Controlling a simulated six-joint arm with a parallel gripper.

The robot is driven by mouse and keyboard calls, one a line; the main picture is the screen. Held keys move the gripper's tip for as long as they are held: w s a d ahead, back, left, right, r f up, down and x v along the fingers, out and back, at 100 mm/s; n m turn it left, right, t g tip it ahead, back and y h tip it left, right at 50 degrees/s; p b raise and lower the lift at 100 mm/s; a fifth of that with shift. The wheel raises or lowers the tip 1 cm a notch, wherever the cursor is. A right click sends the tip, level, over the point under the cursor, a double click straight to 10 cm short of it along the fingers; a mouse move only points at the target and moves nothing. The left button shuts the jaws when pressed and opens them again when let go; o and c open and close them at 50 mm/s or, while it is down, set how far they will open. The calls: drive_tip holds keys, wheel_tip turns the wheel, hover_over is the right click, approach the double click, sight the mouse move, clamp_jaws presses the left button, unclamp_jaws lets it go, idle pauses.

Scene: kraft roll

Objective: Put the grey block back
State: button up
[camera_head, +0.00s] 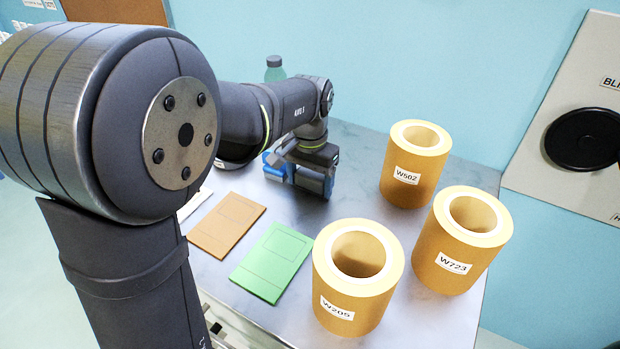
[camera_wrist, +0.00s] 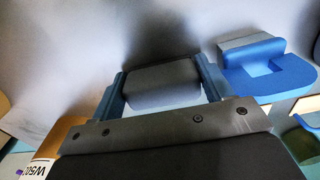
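My gripper (camera_wrist: 162,92) has its two blue fingers against both sides of a grey block (camera_wrist: 158,84) in the wrist view, and looks shut on it. The block's lower part and its exact height over the table cannot be told; a dark shadow lies around it. A blue holder (camera_wrist: 268,78) with a notch and a raised back part sits just right of the right finger, apart from it. I cannot make out the block there.
Three kraft rolls, W502 (camera_head: 414,165), W723 (camera_head: 462,240) and W205 (camera_head: 357,280), stand upright on the right of the table (camera_head: 425,320). A brown folder (camera_head: 226,226) and a green folder (camera_head: 272,262) lie flat in front. A bottle (camera_head: 275,69) stands behind my arm.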

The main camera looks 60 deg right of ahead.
sight(310, 176)
drive_tip(key=shift+o, duration=0.3)
drive_tip(key=shift+r, duration=0.1)
wheel_tip(310, 176, up, 12)
idle(0.4)
drive_tip(key=shift+f, duration=4)
